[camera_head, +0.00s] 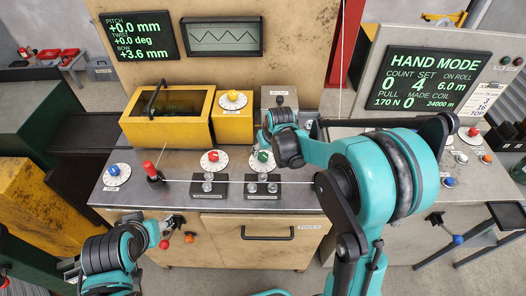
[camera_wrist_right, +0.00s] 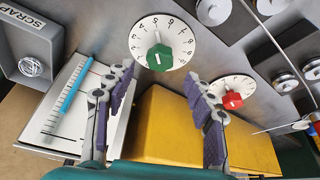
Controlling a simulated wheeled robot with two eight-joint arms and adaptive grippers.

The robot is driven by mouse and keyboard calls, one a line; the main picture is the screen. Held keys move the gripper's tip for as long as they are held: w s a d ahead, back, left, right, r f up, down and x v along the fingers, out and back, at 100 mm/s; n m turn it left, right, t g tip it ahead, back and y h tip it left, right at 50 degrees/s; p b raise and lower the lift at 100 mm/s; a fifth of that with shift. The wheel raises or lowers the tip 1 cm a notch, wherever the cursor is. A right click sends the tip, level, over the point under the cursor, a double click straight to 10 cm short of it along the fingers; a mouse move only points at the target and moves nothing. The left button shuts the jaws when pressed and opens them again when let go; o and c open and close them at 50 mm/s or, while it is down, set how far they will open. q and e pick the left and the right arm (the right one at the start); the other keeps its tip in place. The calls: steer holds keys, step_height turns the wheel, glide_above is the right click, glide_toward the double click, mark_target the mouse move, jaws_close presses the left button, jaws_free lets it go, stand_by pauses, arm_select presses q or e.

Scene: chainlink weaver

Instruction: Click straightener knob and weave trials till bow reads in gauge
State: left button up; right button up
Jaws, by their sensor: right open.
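The gauge screen (camera_head: 137,36) reads pitch +0.0 mm, twist +0.0 deg and bow +3.6 mm. The hand mode screen (camera_head: 429,80) shows count 0 and set 4. A green knob (camera_wrist_right: 159,57) sits on a white numbered dial; it also shows in the head view (camera_head: 263,157). A red knob (camera_wrist_right: 232,101) on a similar dial is beside it. My right gripper (camera_wrist_right: 160,80) is open and empty, its fingers spread in front of the green knob and apart from it. My left gripper (camera_head: 170,227) is low by the cabinet front; its fingers are too small to read.
A yellow box with a dark window (camera_head: 168,134) stands at the back left. A red-topped lever (camera_head: 150,169) and roller blocks (camera_head: 207,188) with a thin wire stand on the bench. A scrap bin (camera_wrist_right: 35,52) and a white plate with a blue stick (camera_wrist_right: 73,87) are near the right gripper.

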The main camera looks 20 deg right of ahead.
mark_target(263, 155)
steer(key=b+x, duration=0.1)
steer(key=x, duration=0.4)
steer(key=shift+w+f, duration=0.1)
steer(key=shift+f, duration=0.05)
steer(key=c, duration=1.1)
